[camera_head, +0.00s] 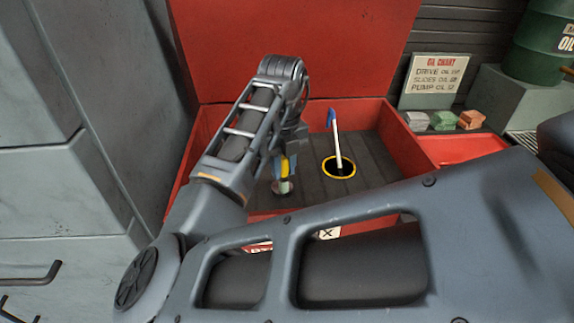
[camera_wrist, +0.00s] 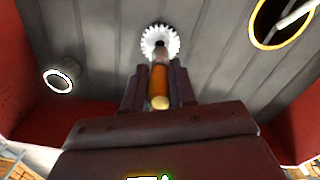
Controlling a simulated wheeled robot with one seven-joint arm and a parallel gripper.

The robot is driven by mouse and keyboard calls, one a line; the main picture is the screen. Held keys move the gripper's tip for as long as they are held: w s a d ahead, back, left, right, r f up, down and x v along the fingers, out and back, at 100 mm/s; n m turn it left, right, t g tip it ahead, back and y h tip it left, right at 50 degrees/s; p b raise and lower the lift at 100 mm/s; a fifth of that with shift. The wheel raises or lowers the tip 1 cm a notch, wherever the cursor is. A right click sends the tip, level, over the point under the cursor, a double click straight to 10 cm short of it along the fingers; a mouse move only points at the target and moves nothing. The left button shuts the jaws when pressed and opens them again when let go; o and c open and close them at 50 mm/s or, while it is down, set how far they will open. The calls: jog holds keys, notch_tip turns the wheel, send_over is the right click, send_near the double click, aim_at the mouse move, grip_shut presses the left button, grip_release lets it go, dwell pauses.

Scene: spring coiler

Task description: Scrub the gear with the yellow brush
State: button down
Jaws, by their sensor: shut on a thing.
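My gripper (camera_wrist: 158,91) is shut on the yellow brush (camera_wrist: 159,84), whose rounded yellow-orange handle end shows between the jaws. In the head view the yellow brush (camera_head: 284,166) points down below my gripper (camera_head: 288,150), partly hidden by it. The gear (camera_wrist: 172,38), pale with teeth all round, lies on the box floor at the brush's far end. The brush covers part of the gear's middle. I cannot tell whether bristles touch it. The gear (camera_head: 282,188) also shows in the head view below the brush.
The red box (camera_head: 402,142) has raised walls and an upright red lid (camera_head: 300,40). A blue-tipped white brush (camera_head: 337,140) stands in a yellow-ringed hole (camera_head: 351,173) to the right. Coloured blocks (camera_head: 443,121) sit outside.

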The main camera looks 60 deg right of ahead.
jog(key=shift+w+a, duration=0.55)
jog(key=shift+w, duration=0.2)
jog(key=shift+s+d+f, duration=0.1)
jog(key=shift+s+d, duration=0.9)
jog(key=shift+s, duration=0.3)
jog(key=shift+w+a, duration=1)
jog(key=shift+w, duration=0.3)
jog(key=shift+s+d, duration=1)
jog(key=shift+s, duration=0.3)
jog(key=shift+w+a+b, duration=0.4)
jog(key=shift+w+a, duration=0.6)
jog(key=shift+w, duration=0.3)
notch_tip(320, 180, up, 7)
jog(key=p, duration=0.5)
